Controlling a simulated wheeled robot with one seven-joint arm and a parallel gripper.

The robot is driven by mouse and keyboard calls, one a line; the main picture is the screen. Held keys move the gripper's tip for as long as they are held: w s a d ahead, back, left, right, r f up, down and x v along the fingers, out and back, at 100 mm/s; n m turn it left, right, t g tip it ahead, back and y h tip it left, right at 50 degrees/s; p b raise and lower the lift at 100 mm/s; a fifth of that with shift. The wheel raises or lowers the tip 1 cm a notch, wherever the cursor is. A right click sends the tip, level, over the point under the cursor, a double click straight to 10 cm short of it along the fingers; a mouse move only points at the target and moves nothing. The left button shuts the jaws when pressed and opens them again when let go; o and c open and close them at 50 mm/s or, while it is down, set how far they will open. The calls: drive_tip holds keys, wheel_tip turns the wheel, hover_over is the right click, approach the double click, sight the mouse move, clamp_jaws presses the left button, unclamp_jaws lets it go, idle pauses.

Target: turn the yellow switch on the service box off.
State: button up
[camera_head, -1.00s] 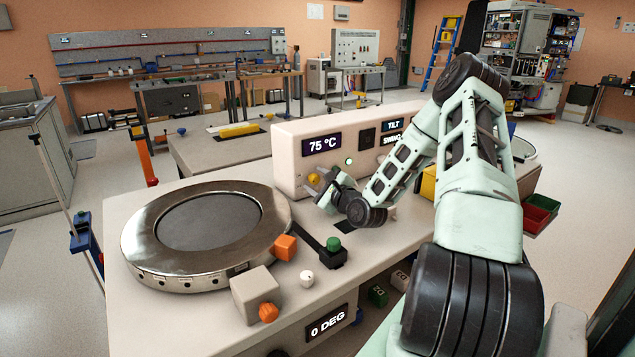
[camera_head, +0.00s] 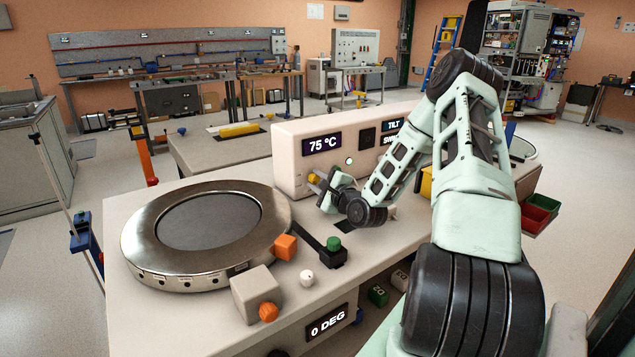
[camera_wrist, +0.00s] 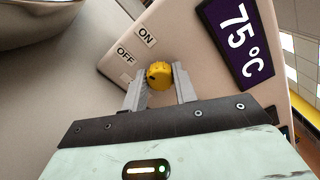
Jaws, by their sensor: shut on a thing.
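In the head view, the switch (camera_head: 313,178) shows partly beside my gripper (camera_head: 318,184). In the wrist view, my gripper (camera_wrist: 160,86) has one finger on each side of the knob and is shut on it. I cannot tell which label the knob points to.
A round metal-rimmed plate (camera_head: 140,240) lies left on the bench. Near it are an orange cube (camera_head: 286,247), a grey block (camera_head: 257,292), a white knob (camera_head: 307,277) and a green button on a black base (camera_head: 334,250). Red and green bins (camera_head: 538,212) are at right.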

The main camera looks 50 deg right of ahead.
drive_tip(key=n, duration=0.3)
drive_tip(key=shift+f+n+b, duration=0.1)
drive_tip(key=shift+n+b, duration=0.2)
drive_tip(key=shift+n, duration=0.1)
drive_tip(key=n+b, duration=0.1)
drive_tip(key=n, duration=0.2)
drive_tip(key=shift+n, duration=0.3)
drive_tip(key=n+b, duration=0.2)
drive_tip(key=n, duration=0.2)
drive_tip(key=shift+f, duration=0.1)
drive_tip(key=shift+n+b, duration=0.75)
drive_tip(key=shift+n, duration=0.65)
drive_tip(key=o, duration=1)
